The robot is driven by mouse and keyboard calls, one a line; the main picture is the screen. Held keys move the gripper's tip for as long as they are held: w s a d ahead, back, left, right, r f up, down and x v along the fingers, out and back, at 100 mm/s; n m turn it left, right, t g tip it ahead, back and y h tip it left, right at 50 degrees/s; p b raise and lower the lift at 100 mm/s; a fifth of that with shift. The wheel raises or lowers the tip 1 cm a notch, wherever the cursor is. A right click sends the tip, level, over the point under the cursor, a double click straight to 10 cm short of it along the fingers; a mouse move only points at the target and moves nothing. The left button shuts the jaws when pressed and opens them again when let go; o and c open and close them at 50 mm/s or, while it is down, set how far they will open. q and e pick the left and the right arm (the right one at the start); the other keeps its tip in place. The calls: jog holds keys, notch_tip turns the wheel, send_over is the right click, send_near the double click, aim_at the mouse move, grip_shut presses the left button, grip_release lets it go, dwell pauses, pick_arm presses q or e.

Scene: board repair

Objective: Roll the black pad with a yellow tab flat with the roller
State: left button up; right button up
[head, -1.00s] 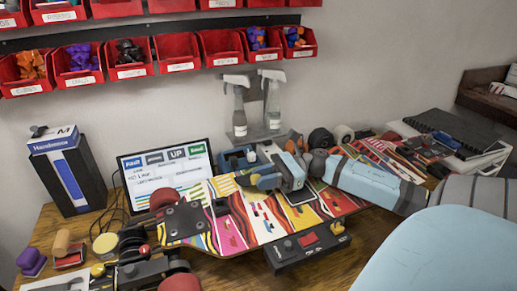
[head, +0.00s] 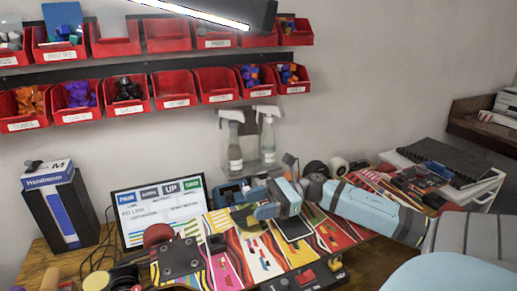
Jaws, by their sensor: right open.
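The colourful skateboard deck (head: 232,262) lies on the bench across the lower middle of the head view. A dark flat pad (head: 293,228) with a light rim lies on it, just below my right gripper. A smaller dark patch (head: 216,244) lies further left. I cannot make out a yellow tab on either. My right gripper (head: 246,212) is open over the deck, reaching in from the right, with its fingers pointing left. I cannot make out whether anything is between them. I cannot pick out the roller for certain. My left gripper is not in view.
A screen (head: 165,212), spray bottles (head: 233,145) and a blue box (head: 231,192) stand behind. A black control box (head: 307,278) is in front. Red bins (head: 175,90) hang above.

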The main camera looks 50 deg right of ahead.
notch_tip(320, 180, up, 17)
jog(key=p, duration=0.1)
jog(key=shift+p, duration=0.35)
dwell(0.7)
